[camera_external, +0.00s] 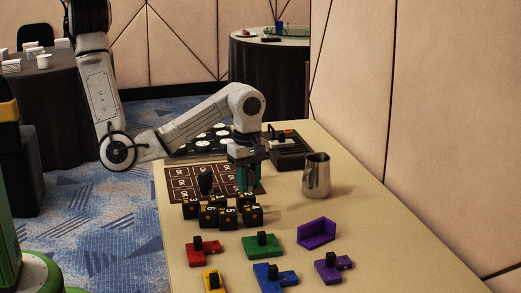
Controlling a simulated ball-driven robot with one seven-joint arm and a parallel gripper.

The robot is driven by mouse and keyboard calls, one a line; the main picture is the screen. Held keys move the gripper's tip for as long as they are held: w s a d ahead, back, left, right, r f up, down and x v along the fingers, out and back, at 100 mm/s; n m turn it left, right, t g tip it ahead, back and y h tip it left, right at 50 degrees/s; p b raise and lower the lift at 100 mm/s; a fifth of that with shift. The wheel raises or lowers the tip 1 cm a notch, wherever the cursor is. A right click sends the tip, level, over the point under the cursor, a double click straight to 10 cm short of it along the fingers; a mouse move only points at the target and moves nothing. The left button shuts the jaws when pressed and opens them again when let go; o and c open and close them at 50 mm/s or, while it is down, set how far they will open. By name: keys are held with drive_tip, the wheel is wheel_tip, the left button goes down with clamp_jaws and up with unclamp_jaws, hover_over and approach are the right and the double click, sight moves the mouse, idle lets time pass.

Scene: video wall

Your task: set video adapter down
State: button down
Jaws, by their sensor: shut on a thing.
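My gripper (248,190) points straight down over the right edge of a dark brown mat (176,185) marked with pale-lined squares. Its teal fingers are shut on a small dark thing, taken to be the video adapter. The fingers mostly hide it, and its shape cannot be made out. Whether it touches the mat or table cannot be told.
Several black numbered cubes (228,217) stand close in front of the gripper. A metal pitcher (317,176) is to its right. Colored knobbed blocks (263,245) and a purple tray (316,233) lie nearer on the beige table (370,225). A black device (290,152) sits behind.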

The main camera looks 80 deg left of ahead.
drive_tip(key=w+d+r+n+b, duration=0.1)
drive_tip(key=w+d+r+b, duration=0.15)
drive_tip(key=w+b, duration=0.75)
drive_tip(key=w+d+f+b, duration=0.1)
drive_tip(key=w+f+b, duration=0.1)
drive_tip(key=w+f, duration=0.1)
drive_tip(key=w+f+b, duration=0.3)
drive_tip(key=w, duration=0.1)
drive_tip(key=w+d+f+b, duration=0.1)
drive_tip(key=w+f+b, duration=0.1)
drive_tip(key=w+f, duration=0.1)
drive_tip(key=shift+w+d+b, duration=0.35)
drive_tip(key=shift+w+b, duration=0.05)
drive_tip(key=shift+w, duration=0.3)
drive_tip(key=shift+w+d+f, duration=0.1)
drive_tip(key=shift+w+f, duration=0.05)
drive_tip(key=shift+w, duration=0.05)
drive_tip(key=shift+f+b, duration=0.35)
drive_tip(key=shift+f, duration=1.1)
drive_tip(key=shift+f, duration=0.15)
drive_tip(key=c, duration=0.8)
unclamp_jaws()
drive_tip(key=shift+c, duration=0.2)
